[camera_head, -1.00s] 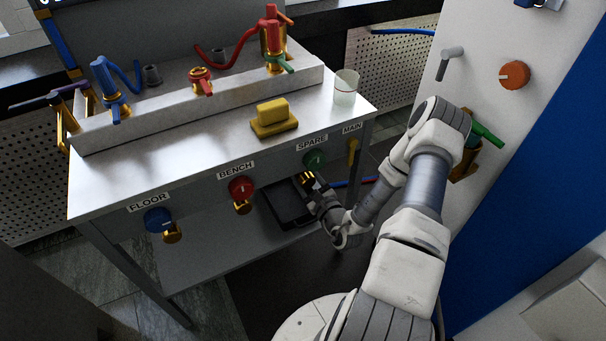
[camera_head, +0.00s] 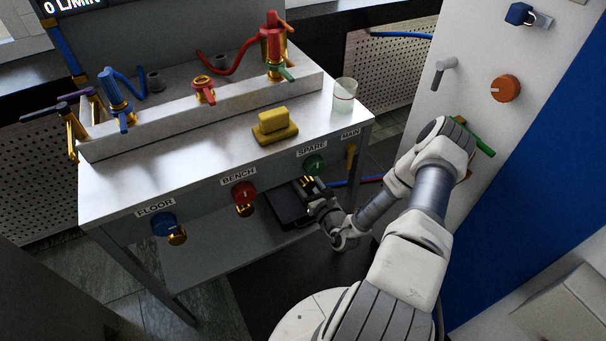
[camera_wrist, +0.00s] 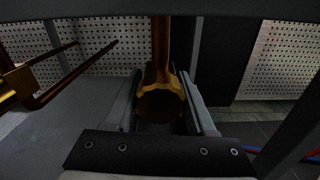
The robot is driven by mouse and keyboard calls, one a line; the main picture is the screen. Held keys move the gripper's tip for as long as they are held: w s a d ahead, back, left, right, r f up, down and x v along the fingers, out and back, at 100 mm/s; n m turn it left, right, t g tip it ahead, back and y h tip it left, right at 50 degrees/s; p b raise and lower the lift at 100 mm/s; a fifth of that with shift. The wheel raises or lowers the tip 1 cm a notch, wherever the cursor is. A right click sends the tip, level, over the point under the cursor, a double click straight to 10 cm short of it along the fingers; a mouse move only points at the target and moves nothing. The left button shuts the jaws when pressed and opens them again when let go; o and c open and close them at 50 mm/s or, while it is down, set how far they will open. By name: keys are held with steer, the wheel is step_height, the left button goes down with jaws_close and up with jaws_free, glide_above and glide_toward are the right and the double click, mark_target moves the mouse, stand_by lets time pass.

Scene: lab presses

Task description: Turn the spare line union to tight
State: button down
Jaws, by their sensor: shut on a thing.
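The spare line union is a brass, scalloped nut (camera_wrist: 160,104) hanging on a vertical brass pipe in the wrist view. It sits between the two fingers of my gripper (camera_wrist: 163,115), which are shut on it. The union is mostly hidden there by my gripper.
The blue FLOOR knob (camera_head: 164,224) and red BENCH knob (camera_head: 243,193) have brass fittings below them. A dark tray (camera_head: 287,207) lies on the lower shelf beside my gripper. A bench leg and red and blue hoses (camera_head: 357,182) are to the right.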

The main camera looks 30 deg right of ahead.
steer(key=shift+m, duration=0.6)
steer(key=shift+c, duration=1.1)
jaws_free()
